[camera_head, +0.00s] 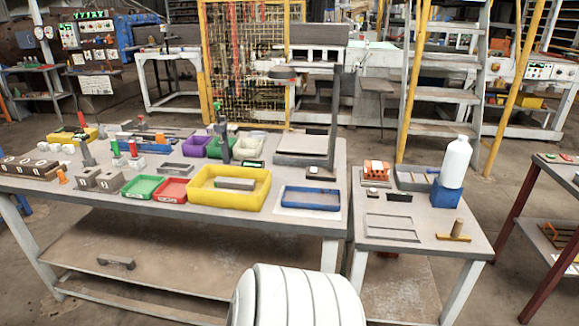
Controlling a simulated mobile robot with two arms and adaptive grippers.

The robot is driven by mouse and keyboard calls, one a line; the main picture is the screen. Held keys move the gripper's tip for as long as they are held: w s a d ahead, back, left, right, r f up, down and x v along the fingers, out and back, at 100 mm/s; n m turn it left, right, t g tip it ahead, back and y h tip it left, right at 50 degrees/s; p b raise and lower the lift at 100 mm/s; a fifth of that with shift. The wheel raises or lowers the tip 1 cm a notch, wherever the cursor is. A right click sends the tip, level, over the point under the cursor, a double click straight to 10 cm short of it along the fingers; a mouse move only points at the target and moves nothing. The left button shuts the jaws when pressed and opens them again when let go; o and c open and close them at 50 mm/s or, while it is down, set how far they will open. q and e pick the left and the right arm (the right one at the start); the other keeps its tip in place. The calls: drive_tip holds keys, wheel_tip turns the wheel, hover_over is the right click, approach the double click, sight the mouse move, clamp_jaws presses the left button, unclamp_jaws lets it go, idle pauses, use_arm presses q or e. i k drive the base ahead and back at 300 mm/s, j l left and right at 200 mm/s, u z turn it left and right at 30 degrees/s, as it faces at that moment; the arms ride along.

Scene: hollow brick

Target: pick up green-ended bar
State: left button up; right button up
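I cannot pick out the green-ended bar with certainty at this size. A dark upright piece (223,138) with a green patch near its top stands behind the yellow bin (228,203). A small green-topped piece (114,149) stands at the left of the table, beside a red-topped one (133,150). A grey bar (235,183) lies inside the yellow bin; its end colour is not clear. Neither of my grippers is in view.
The long table (325,225) also holds a green bin (143,187), a red bin (172,190) and a blue tray (310,198). A side table (370,248) at right carries a white bottle (454,162) and orange hollow bricks (376,169). A white ribbed part covers the bottom middle.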

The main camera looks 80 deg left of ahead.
sight(220, 182)
drive_tip(key=u, duration=3.15)
